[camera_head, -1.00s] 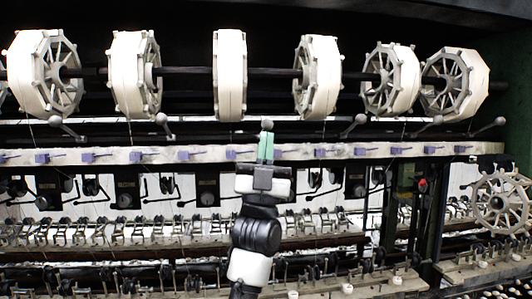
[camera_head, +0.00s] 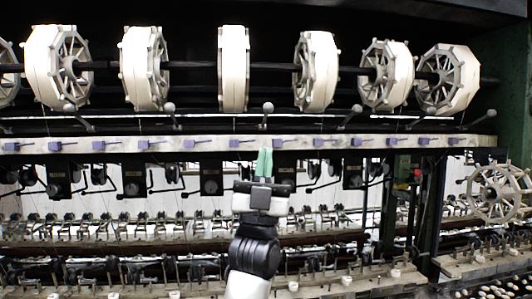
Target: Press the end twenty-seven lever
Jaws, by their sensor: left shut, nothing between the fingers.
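Several thin levers with grey ball ends stand in a row below the reels. One lever (camera_head: 267,107) is upright in the middle of the head view, directly above my left gripper in the picture. Other levers lean on either side, such as one to the left (camera_head: 168,107) and one to the right (camera_head: 356,109). No readable number shows which is end twenty-seven. My left gripper (camera_head: 264,162) points up with its green fingers shut and empty. Its tips appear below the middle lever's ball, over the lower edge of the pale rail, apart from the ball. My right gripper is not in view.
White reels (camera_head: 233,70) hang on a dark shaft above the levers. A pale rail (camera_head: 320,143) with several purple pieces runs across below them. Black mechanisms and thread guides fill the rows underneath. A spoked wheel (camera_head: 497,192) and green post stand at the right.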

